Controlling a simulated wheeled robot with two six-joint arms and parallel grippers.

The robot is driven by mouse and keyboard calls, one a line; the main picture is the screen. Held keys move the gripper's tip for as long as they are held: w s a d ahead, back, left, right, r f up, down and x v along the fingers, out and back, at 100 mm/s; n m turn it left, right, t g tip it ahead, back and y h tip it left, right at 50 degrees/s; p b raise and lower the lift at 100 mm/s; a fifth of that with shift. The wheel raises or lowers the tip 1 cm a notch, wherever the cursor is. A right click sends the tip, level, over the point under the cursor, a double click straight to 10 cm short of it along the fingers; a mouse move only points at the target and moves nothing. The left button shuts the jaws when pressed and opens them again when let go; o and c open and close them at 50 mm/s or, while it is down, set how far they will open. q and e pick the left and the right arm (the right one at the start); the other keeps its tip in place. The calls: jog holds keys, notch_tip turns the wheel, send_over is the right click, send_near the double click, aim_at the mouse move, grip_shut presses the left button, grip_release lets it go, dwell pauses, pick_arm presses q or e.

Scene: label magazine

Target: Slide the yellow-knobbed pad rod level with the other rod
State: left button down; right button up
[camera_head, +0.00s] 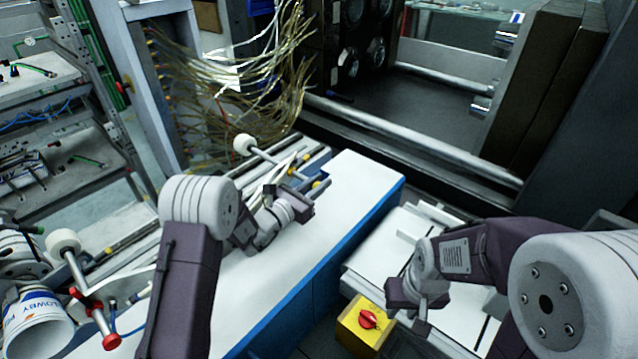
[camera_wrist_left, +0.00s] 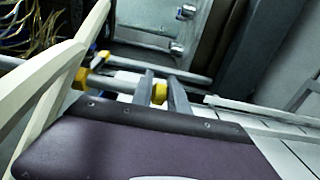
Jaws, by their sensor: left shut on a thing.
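My left gripper (camera_head: 308,197) is over the white-topped bench, at the end of the pad assembly. In the left wrist view its two fingers (camera_wrist_left: 160,92) are closed around a yellow knob (camera_wrist_left: 159,94). In the head view a yellow knob (camera_head: 316,185) shows at the fingertips. Another grey rod (camera_wrist_left: 165,68) runs beyond the fingers, with yellow fittings (camera_wrist_left: 80,79) to its left. How the rod ends line up is partly hidden by my gripper. My right gripper (camera_head: 413,310) hangs near the yellow switch box; its finger gap is unclear.
The white bench top (camera_head: 345,190) with a blue side is clear to the right of my left gripper. A yellow box with a red knob (camera_head: 367,319) stands near my right gripper. A cream handwheel rod (camera_head: 262,153) and loose cables (camera_head: 270,80) are behind.

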dwell(0.4)
pick_arm(q)
jog(key=shift+w+a+f+b, duration=0.1)
jog(key=shift+w+a+b, duration=0.3)
jog(key=shift+b, duration=0.4)
jog(key=c, duration=1.3)
grip_release()
jog(key=shift+s, duration=0.1)
jog(key=v, duration=0.9)
jog(key=shift+b, duration=0.35)
